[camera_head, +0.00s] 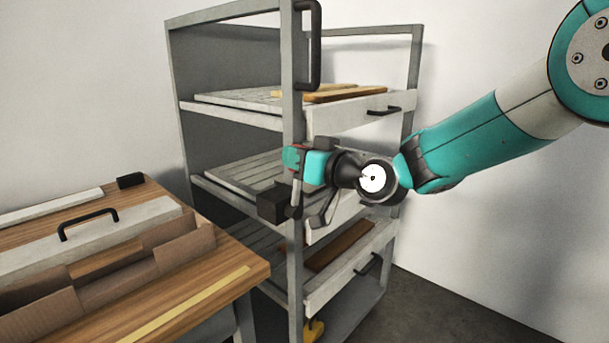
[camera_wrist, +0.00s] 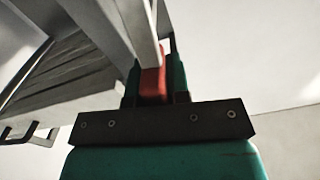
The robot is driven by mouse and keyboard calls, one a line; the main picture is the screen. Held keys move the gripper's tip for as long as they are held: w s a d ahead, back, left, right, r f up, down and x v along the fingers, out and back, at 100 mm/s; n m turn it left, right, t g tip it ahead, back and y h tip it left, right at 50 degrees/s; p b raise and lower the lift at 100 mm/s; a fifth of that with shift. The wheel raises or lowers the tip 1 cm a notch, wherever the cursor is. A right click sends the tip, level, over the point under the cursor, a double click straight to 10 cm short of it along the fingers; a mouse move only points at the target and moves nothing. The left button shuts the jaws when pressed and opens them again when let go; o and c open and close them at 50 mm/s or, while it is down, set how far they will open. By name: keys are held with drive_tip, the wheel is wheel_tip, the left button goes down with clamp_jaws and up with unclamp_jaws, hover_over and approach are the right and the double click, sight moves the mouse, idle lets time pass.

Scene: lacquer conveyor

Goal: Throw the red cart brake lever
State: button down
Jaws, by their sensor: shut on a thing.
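The red brake lever (camera_wrist: 152,84) shows in the wrist view between the two teal fingers of my gripper (camera_wrist: 155,75), beside a grey post of the cart. My gripper is shut on it. In the head view my gripper (camera_head: 296,158) is at the cart's near front post, at about the height of the middle shelf. Only a sliver of red shows there, and most of the lever is hidden by the fingers. The grey cart (camera_head: 292,75) stands upright with several shelf trays.
Trays with black handles (camera_head: 384,110) jut from the cart's right side; wooden boards (camera_head: 345,95) lie on the upper one. A wooden table (camera_head: 240,262) with an open cardboard box (camera_head: 185,250) stands at left. A yellow piece (camera_head: 314,330) is low on the cart. Floor (camera_head: 440,310) at right is clear.

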drive_tip(key=s+a+f+n+b, duration=0.2)
drive_tip(key=s+a+n+b, duration=0.3)
drive_tip(key=n+b, duration=0.4)
drive_tip(key=s+b, duration=0.1)
drive_tip(key=b, duration=0.2)
drive_tip(key=shift+s, duration=0.25)
drive_tip(key=c, duration=1.1)
unclamp_jaws()
drive_tip(key=b+v, duration=0.1)
drive_tip(key=v, duration=1.6)
drive_tip(key=shift+s+d, duration=0.15)
drive_tip(key=shift+s, duration=0.05)
